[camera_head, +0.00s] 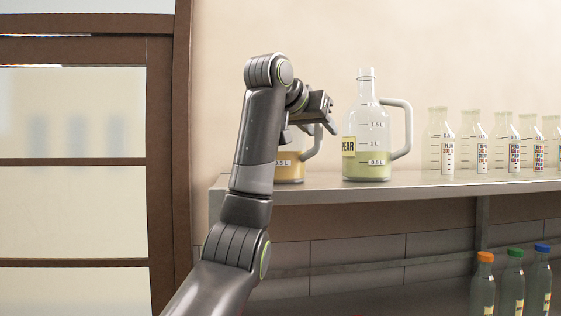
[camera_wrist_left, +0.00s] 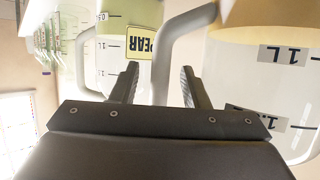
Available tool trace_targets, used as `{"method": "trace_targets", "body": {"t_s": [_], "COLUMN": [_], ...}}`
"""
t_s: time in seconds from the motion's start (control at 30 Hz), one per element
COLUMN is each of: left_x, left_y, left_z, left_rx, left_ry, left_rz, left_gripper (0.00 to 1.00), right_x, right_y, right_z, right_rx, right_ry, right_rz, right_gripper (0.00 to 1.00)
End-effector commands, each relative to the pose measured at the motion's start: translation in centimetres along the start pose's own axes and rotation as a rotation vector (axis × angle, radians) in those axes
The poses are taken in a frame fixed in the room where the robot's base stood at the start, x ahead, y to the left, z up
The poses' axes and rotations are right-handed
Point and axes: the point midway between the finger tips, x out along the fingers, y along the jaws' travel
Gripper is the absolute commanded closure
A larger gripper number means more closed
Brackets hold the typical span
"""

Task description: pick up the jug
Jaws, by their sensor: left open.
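A clear jug with yellow-orange liquid (camera_head: 291,170) stands on the shelf, partly hidden behind my left arm in the head view. It also fills the right of the left wrist view (camera_wrist_left: 270,80). Its grey handle (camera_wrist_left: 167,58) runs between the fingers of my left gripper (camera_wrist_left: 158,70), which is open with gaps on both sides. In the head view my left gripper (camera_head: 322,108) is level with the upper part of that handle. A second jug, labelled PEAR (camera_head: 368,130), with pale green liquid, stands upright to the right, handle facing right. My right gripper is out of view.
Several clear labelled bottles (camera_head: 441,145) stand in a row on the right of the shelf (camera_head: 420,188). Bottles with orange, green and blue caps (camera_head: 514,285) stand lower down. A brown-framed panel (camera_head: 75,120) is at the left.

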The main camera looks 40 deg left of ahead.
Motion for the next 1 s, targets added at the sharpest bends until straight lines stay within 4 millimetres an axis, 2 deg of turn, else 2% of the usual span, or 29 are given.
{"method": "trace_targets", "body": {"t_s": [0.07,0.4,1.0], "left_x": [-0.01,-0.02,-0.01], "left_y": [0.02,0.02,0.01], "left_z": [0.02,0.01,0.02], "left_rx": [0.0,0.0,0.0], "left_ry": [0.0,0.0,-0.001], "left_rz": [0.0,0.0,0.0], "left_gripper": [0.59,1.0,1.0], "right_x": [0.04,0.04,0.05], "right_y": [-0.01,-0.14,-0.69], "right_z": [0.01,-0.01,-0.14], "right_rx": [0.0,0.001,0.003], "right_ry": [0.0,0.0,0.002], "right_rz": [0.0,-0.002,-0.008], "right_gripper": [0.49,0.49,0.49]}}
